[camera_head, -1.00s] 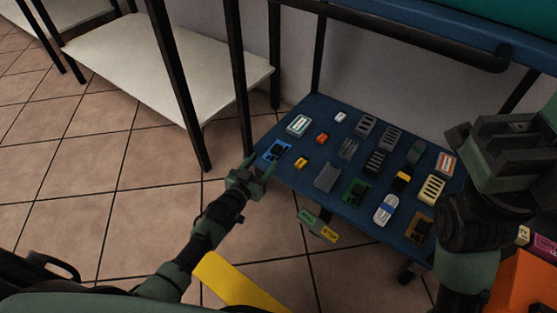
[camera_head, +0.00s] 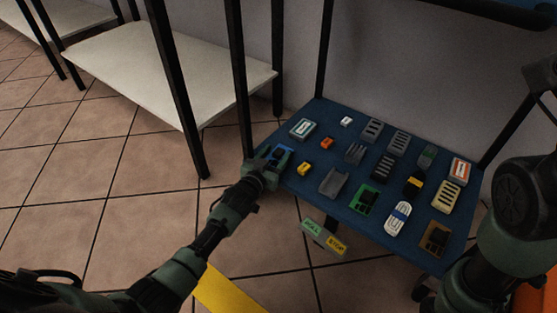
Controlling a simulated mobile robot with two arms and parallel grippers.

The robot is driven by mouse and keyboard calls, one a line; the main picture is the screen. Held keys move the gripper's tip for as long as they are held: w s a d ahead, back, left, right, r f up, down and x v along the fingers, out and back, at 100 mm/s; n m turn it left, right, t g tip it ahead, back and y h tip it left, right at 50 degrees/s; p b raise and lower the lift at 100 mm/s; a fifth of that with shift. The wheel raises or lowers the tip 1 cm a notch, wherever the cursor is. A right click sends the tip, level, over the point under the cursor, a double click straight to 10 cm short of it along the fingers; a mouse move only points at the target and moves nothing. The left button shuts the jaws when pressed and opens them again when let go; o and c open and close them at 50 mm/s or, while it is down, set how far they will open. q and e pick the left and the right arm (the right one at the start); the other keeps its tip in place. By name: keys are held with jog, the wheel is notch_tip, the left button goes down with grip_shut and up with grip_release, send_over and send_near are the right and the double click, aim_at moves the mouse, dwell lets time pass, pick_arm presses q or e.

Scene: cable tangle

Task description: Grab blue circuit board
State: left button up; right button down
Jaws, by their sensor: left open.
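The blue circuit board (camera_head: 284,152) lies at the left corner of the low blue shelf (camera_head: 312,207), partly hidden by my left gripper. My left gripper (camera_head: 268,162) is open and reaches in over the shelf's left edge, with its fingers at the near side of the board. I cannot tell whether the fingers touch it. My right arm shows at the right edge of the view, but its gripper fingers do not show.
An orange part (camera_head: 327,143), a yellow part (camera_head: 304,169), a green board (camera_head: 366,198) and several grey modules share the shelf. A black post (camera_head: 239,80) stands just left of the shelf. A white shelf (camera_head: 160,65) is further left.

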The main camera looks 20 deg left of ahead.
pick_arm(q)
jog(key=shift+w, duration=0.1)
grip_shut()
jog(key=shift+r, duration=0.1)
